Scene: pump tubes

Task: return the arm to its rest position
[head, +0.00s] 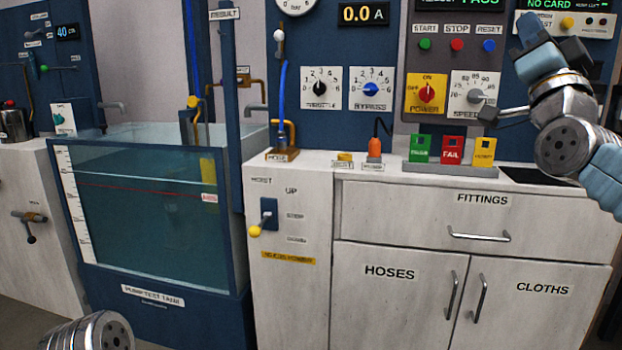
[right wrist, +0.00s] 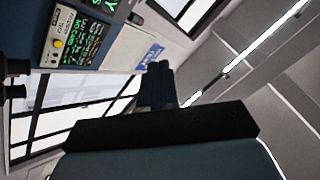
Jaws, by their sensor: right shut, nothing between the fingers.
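My right arm comes in from the right side of the head view, bent upward in front of the control panel. Its right gripper (head: 528,22) points up near the panel's top right and is empty. In the right wrist view the fingers (right wrist: 160,72) are together beyond the black palm, with nothing between them. Of my left arm only a metallic link shows at the bottom left of the head view; its gripper is out of frame.
A speed knob (head: 476,96) and red power switch (head: 426,94) are close to my right arm. Below are coloured tags in a rack (head: 450,168) and a cabinet with a fittings drawer (head: 480,215). A water tank (head: 150,220) stands left.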

